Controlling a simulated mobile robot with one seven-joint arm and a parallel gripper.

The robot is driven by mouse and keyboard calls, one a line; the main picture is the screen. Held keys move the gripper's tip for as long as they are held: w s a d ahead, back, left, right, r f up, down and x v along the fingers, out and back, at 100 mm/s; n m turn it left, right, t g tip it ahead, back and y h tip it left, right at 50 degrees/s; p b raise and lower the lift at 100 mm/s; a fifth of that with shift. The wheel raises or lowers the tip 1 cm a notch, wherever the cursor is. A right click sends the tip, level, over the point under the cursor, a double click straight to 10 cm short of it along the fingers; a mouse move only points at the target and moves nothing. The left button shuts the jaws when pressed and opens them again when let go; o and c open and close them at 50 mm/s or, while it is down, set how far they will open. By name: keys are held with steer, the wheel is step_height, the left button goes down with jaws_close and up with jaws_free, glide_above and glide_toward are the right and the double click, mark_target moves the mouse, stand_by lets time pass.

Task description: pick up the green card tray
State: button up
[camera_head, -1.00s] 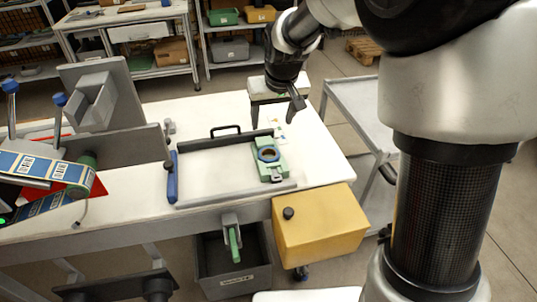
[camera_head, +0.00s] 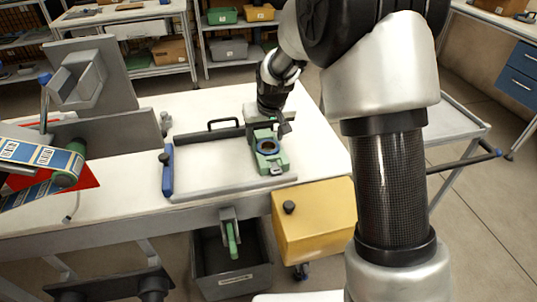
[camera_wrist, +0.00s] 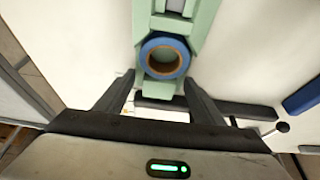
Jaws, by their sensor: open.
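The green card tray (camera_head: 279,164) lies on the white table, near the right end of a flat fixture. A blue ring-shaped reel (camera_head: 267,147) with a brown inside sits on it. My gripper (camera_head: 283,128) is at the tray's far end, pointing down. In the wrist view the tray (camera_wrist: 144,28) runs from the top edge, with the blue reel (camera_wrist: 165,40) near its close end. My gripper (camera_wrist: 158,92) is open there, one finger on each side of the tray's end in the picture. I cannot tell whether the fingers touch it.
The fixture has a blue handle (camera_head: 168,172) at left and a black handle (camera_head: 222,124) at the back. A yellow box (camera_head: 315,222) and a grey waste bin (camera_head: 232,281) are at the table's front.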

steer(key=c, duration=1.3)
